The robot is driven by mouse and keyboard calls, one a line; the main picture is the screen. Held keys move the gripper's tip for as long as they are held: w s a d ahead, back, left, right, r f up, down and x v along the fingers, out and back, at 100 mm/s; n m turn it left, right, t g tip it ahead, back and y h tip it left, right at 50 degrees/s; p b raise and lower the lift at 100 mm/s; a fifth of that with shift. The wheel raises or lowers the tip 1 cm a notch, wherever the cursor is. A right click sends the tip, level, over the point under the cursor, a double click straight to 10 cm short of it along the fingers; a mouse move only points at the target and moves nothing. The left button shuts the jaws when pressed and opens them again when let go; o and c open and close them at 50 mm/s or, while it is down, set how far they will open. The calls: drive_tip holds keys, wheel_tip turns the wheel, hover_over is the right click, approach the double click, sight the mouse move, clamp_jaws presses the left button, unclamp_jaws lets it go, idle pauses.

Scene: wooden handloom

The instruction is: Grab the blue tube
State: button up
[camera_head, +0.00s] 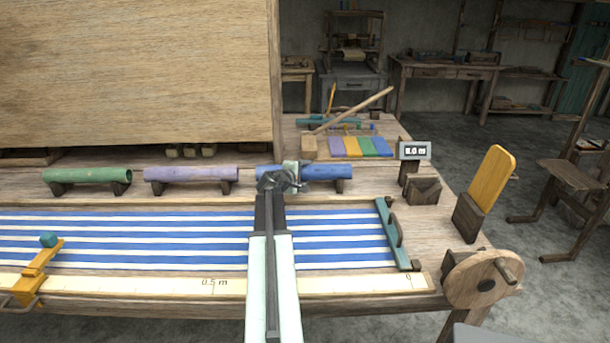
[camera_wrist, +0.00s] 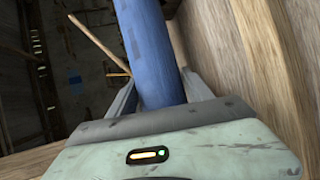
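The blue tube (camera_head: 322,172) lies level on its wooden holder at the back of the loom in the head view, right of the purple tube. My gripper (camera_head: 284,180) is at the tube's left part and hides some of it. In the wrist view the blue tube (camera_wrist: 155,50) runs up the picture between the two fingers of my gripper (camera_wrist: 160,92). One finger shows close on each side of it. Their tips are partly hidden by the tube, so I cannot tell whether they press on it.
A purple tube (camera_head: 190,174) and a green tube (camera_head: 88,175) lie on holders to the left. A large wooden panel (camera_head: 135,70) stands behind them. Blue-and-white striped cloth (camera_head: 130,240) lies in front. A small sign (camera_head: 415,150) and a yellow paddle (camera_head: 492,178) stand at right.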

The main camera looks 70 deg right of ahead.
clamp_jaws()
drive_tip(key=shift+r, duration=0.1)
